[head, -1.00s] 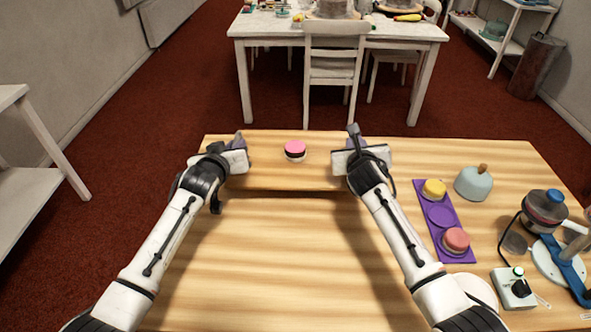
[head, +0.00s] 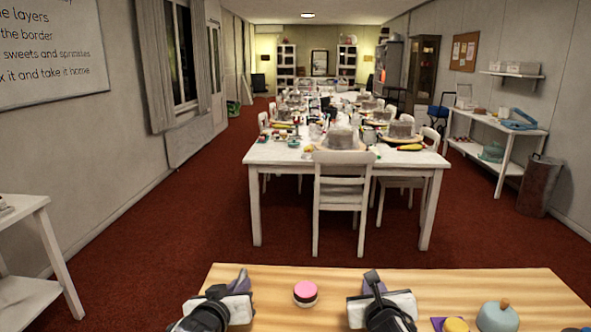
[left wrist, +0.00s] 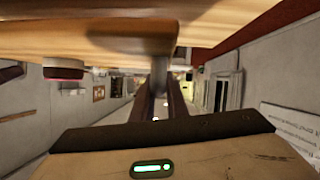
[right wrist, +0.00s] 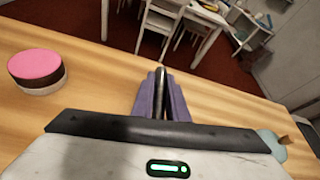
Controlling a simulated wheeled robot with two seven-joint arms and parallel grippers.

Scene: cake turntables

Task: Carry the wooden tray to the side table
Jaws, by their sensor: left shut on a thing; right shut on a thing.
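The wooden tray (head: 335,305) lies between my grippers at the far side of the wooden table, and its colour blends with the tabletop. A small round cake with a pink top (head: 305,293) stands upright on it; it also shows in the right wrist view (right wrist: 38,70). My left gripper (head: 240,284) is shut on the tray's left side and my right gripper (head: 372,282) on its right side. The exact grip is hard to make out. I cannot tell whether the tray is clear of the tabletop. A white side table (head: 30,205) is partly visible at the left edge.
A yellow cake (head: 456,325) and a pale blue dome (head: 497,316) stand on the right of the wooden table. A white chair (head: 344,190) and a long cluttered white table (head: 270,155) are ahead. White shelving (head: 505,140) stands right. Red floor is open at left.

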